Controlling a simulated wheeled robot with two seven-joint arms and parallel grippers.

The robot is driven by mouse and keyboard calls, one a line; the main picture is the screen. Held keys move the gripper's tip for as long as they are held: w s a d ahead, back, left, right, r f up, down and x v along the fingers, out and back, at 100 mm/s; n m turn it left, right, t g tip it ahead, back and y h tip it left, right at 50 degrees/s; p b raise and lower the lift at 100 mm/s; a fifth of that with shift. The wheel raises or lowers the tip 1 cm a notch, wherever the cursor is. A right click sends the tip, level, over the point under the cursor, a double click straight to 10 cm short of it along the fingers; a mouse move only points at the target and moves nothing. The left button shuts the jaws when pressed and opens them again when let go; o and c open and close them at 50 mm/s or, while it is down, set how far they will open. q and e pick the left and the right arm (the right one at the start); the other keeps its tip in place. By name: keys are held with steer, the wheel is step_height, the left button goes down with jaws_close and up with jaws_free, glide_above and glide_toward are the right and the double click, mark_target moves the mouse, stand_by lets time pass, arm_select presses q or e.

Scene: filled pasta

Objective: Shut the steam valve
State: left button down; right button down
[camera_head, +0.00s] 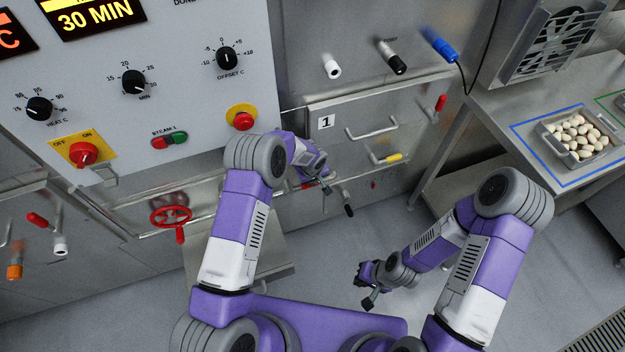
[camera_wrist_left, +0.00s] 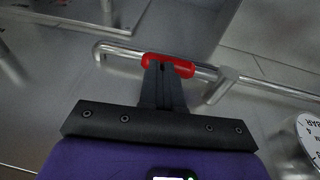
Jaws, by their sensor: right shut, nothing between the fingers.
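A red grip (camera_wrist_left: 188,69) on a metal pipe or bar shows in the left wrist view. My left gripper (camera_wrist_left: 163,80) has its fingers close together right over this grip; whether they are clamped on it is unclear. I cannot tell for sure if this is the steam valve's handle. My right gripper (camera_head: 366,288) is shut and empty above the floor, away from the cabinet.
A red handwheel (camera_head: 171,217) sits at the left under the control panel (camera_head: 195,95). A yellow-gripped lever (camera_head: 388,158) and a red-gripped lever (camera_head: 440,103) are to the right. A white gauge (camera_wrist_left: 311,138) shows at the wrist view's right edge. A pasta tray (camera_head: 602,156) stands far right.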

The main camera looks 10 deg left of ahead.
arm_select(q)
steer(key=shift+s+f, duration=0.15)
steer(key=shift+f, duration=0.05)
steer(key=w+d+p+v, duration=0.1)
steer(key=p+v, duration=0.3)
steer(key=v, duration=1)
steer(key=shift+r, duration=0.3)
steer(key=s+f+m+g+h, duration=0.2)
steer(key=s+f+h, duration=0.1)
steer(key=s+f, duration=0.9)
steer(key=s+a+m+h, duration=0.1)
steer(key=s, duration=1.5)
steer(key=shift+s+a+r+h, duration=0.2)
steer(key=shift+s+r+h, duration=0.1)
steer(key=shift+s, duration=0.1)
